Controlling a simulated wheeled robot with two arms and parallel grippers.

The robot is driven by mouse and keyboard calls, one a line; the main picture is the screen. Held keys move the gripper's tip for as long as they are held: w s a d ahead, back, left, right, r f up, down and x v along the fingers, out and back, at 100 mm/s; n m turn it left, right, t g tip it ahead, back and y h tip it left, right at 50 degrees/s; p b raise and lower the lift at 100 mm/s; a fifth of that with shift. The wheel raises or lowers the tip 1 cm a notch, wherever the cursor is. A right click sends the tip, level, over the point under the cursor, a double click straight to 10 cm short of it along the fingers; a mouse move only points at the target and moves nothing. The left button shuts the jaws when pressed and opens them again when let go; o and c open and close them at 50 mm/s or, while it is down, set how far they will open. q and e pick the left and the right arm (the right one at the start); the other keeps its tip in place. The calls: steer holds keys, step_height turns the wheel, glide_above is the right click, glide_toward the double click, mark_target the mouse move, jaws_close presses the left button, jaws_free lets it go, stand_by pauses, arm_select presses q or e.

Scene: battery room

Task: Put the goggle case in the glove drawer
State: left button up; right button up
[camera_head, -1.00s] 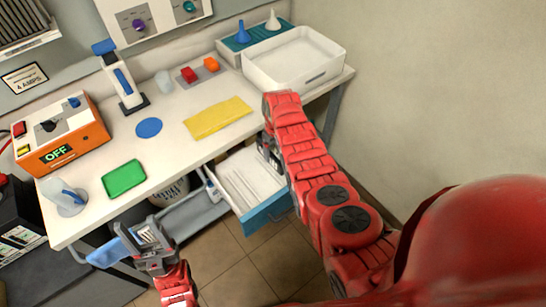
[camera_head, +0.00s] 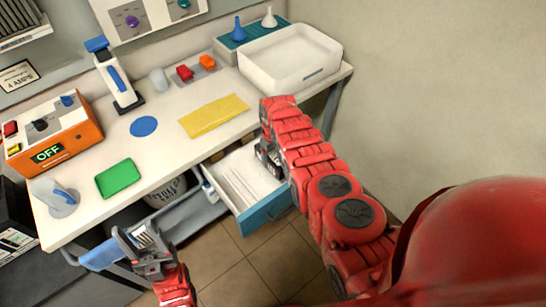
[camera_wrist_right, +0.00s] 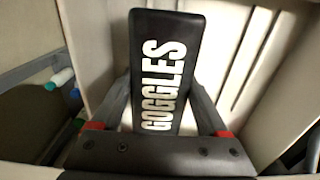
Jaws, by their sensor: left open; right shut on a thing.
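The goggle case (camera_wrist_right: 163,60) is a black, long case with white GOGGLES lettering. My right gripper (camera_wrist_right: 160,108) is shut on it, one finger on each side, in the right wrist view. The glove drawer (camera_head: 265,212) is pulled out under the bench, with a blue front and a pale ribbed inside. In the head view my right gripper (camera_head: 268,157) is over the drawer's right part, and my arm hides the case. Pale ribbed drawer floor shows beside the case in the wrist view. My left gripper (camera_head: 148,246) is open and empty, in front of the bench.
On the bench are a green tray (camera_head: 118,179), a yellow cloth (camera_head: 213,116), a blue disc (camera_head: 143,126), an orange charger reading OFF (camera_head: 52,145) and a white bin (camera_head: 290,60). A blue-grey shelf (camera_head: 190,219) sits below, left of the drawer. A wall stands at the right.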

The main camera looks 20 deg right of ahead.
mark_target(273, 154)
steer(key=shift+f+b, duration=0.4)
steer(key=shift+f, duration=0.15)
steer(key=o, duration=1.5)
steer(key=shift+r, duration=0.1)
steer(key=shift+c, duration=0.2)
step_height(273, 154, up, 5)
steer(key=p, duration=0.4)
steer(key=shift+p, duration=0.4)
steer(key=shift+b, duration=0.35)
steer(key=shift+r, duration=0.95)
steer(key=shift+w+r, duration=0.1)
steer(key=shift+r, duration=0.3)
steer(key=shift+r+b, duration=0.75)
steer(key=shift+r, duration=2)
